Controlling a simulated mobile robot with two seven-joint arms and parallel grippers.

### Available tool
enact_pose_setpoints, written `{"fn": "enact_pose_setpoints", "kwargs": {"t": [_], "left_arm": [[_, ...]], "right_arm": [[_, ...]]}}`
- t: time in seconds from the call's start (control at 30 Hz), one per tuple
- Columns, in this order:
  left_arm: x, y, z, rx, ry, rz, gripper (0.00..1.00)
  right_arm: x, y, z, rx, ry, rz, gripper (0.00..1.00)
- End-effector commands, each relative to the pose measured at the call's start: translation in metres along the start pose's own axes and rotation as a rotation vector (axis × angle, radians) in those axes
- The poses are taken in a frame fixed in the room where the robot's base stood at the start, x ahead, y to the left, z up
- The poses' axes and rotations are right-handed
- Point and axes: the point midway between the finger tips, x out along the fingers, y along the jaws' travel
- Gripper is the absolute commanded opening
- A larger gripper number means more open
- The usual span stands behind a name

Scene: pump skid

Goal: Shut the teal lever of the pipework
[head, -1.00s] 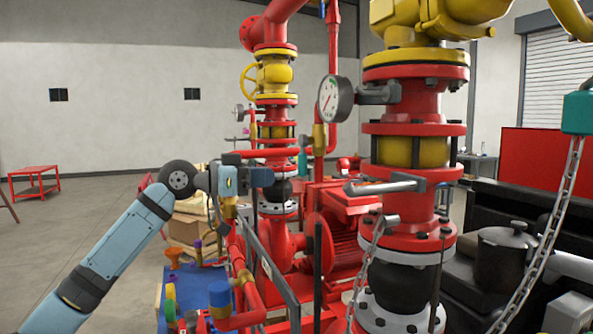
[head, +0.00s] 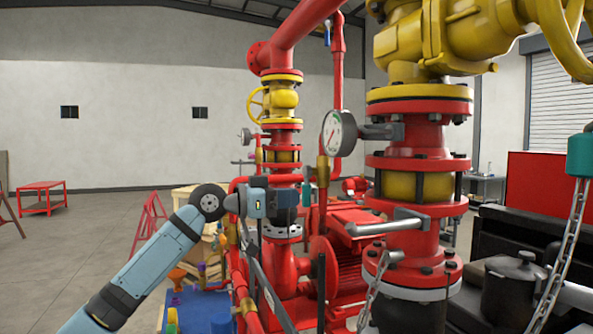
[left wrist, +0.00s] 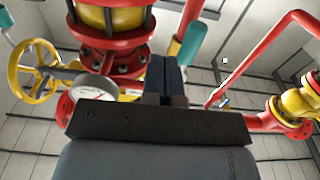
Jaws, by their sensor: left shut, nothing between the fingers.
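The teal lever (head: 307,194) shows in the head view as a small upright teal handle beside a brass valve body (head: 322,171) on the red pipework. In the left wrist view the teal lever (left wrist: 189,42) is a slanted teal grip just right of my fingertips. My left gripper (head: 293,194) reaches in from the left, just left of the lever in the head view. Its fingers are shut with nothing between them, as the left wrist view (left wrist: 166,72) also shows. I cannot tell whether they touch the lever. My right gripper is not in view.
A pressure gauge (head: 338,133) and a thick flanged red pipe (head: 415,156) stand to the right. A grey bar handle (head: 372,228) juts out there. A chain (head: 560,240) hangs from a teal block (head: 579,156) at far right. Open floor lies at left.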

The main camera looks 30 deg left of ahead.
Motion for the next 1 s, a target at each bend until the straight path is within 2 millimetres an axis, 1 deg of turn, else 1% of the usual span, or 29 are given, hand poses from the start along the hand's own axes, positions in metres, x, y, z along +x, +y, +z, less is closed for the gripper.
{"fn": "enact_pose_setpoints", "kwargs": {"t": [0.2,0.73,0.8,1.0], "left_arm": [[0.016,0.0,-0.001,-0.001,0.0,0.001,0.0],[0.053,0.0,-0.001,0.0,-0.001,0.0,0.0],[0.053,-0.004,0.005,0.0,-0.001,-0.001,0.0],[0.053,-0.017,0.01,-0.001,0.0,-0.001,0.0]], "right_arm": [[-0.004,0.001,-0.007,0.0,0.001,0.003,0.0],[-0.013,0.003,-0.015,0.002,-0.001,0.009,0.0],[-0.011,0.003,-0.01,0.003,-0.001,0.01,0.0],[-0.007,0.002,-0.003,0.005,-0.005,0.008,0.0]]}}
